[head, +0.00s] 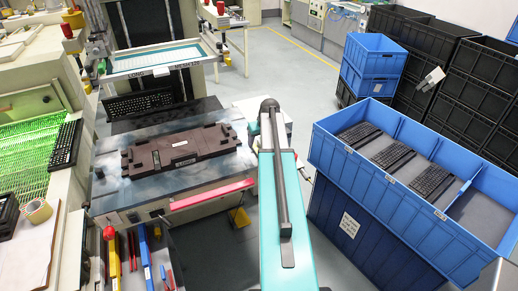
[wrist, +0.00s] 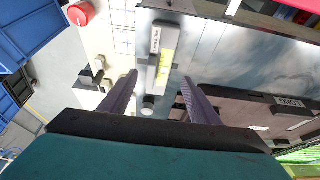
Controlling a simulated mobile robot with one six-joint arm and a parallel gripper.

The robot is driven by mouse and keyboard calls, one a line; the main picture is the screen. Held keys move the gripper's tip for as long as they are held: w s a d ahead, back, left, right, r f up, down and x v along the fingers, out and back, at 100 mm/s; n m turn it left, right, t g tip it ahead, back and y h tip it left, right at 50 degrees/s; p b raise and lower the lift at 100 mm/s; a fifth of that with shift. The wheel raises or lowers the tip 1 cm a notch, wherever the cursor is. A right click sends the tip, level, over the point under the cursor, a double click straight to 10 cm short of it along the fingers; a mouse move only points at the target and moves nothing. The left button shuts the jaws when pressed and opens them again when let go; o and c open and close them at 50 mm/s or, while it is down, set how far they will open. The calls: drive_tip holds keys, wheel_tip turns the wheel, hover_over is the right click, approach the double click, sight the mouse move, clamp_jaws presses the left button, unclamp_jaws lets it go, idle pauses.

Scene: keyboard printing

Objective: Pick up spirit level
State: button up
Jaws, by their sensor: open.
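A pale grey bar with a yellow-green strip (wrist: 166,66), which looks like the spirit level, lies by the edge of the metal worktop (wrist: 205,40) in the wrist view. My gripper (wrist: 159,77) is open in the wrist view, its two purple-grey fingers apart. The bar shows ahead of and between the fingertips, with nothing held. Whether the fingers are level with it in height I cannot tell. In the head view my arm covers the spot, and neither the bar nor my fingers can be made out.
The worktop (head: 120,190) carries a dark fixture block (head: 180,148), left of my arm. A blue crate (head: 330,150) with several keyboards stands close on the right. A red bar (head: 212,194) runs along the worktop's front.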

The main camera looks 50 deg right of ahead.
sight(258, 148)
drive_tip(key=shift+p+x, duration=1.25)
drive_tip(key=shift+x, duration=0.95)
drive_tip(key=shift+d, duration=0.1)
clamp_jaws()
